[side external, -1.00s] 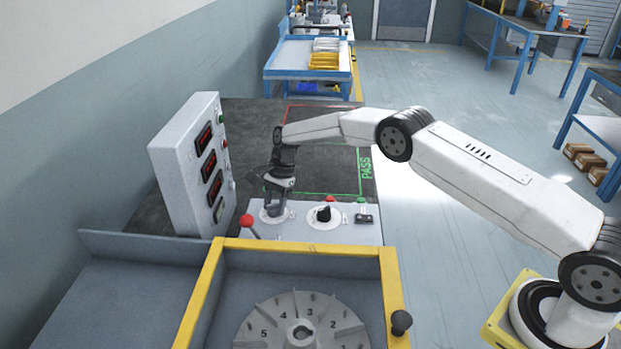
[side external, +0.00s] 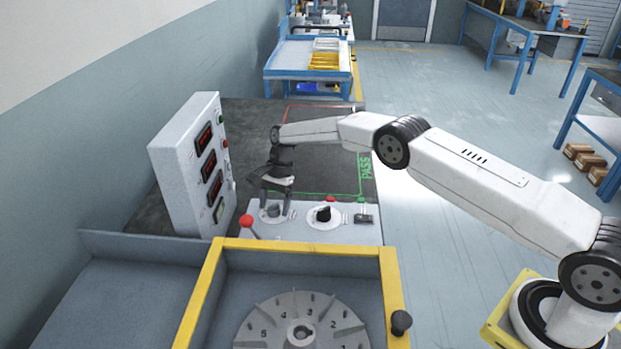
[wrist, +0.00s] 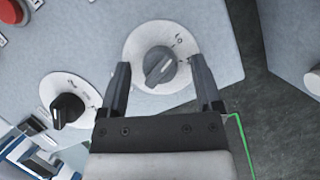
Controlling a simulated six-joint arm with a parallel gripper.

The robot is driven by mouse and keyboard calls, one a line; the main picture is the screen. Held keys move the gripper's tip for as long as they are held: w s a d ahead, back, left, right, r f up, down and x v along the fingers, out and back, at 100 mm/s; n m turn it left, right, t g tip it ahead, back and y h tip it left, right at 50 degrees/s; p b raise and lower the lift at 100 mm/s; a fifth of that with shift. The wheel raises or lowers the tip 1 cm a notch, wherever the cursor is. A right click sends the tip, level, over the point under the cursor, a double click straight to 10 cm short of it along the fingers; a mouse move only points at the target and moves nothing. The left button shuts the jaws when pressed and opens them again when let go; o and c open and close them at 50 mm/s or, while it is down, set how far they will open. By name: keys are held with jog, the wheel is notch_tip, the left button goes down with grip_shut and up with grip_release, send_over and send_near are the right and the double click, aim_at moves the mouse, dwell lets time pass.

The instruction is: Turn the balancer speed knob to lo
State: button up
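A grey knob (wrist: 158,67) sits on a round white dial on the light grey control panel (side external: 345,234). It also shows in the side external view (side external: 273,210). Its ridge slants from lower left to upper right in the wrist view, with small marks near the dial's upper right. My gripper (wrist: 161,78) is open, one finger on each side of this knob, with visible gaps. In the side external view my gripper (side external: 275,205) points down at the knob. A black knob (wrist: 67,108) sits on a second white dial beside it, also in the side external view (side external: 323,213).
A yellow-edged frame (side external: 300,247) with a numbered wheel (side external: 300,325) lies in front.

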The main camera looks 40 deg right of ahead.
jog(key=v, duration=0.7)
jog(key=shift+d+r, duration=0.2)
jog(key=shift+r, duration=0.15)
jog(key=shift+r, duration=0.15)
dwell(0.4)
jog(key=s+d+r+n+t+h, duration=0.1)
jog(key=s+d+r+n, duration=0.2)
jog(key=s, duration=0.4)
jog(key=s+r+n+t+h, duration=0.2)
jog(key=s+r+n, duration=0.2)
jog(key=s, duration=0.3)
jog(key=s+d+f+n+t+h, duration=0.1)
jog(key=s+n, duration=0.5)
jog(key=s, duration=1.4)
jog(key=shift+d, duration=0.4)
jog(key=shift+f, duration=0.15)
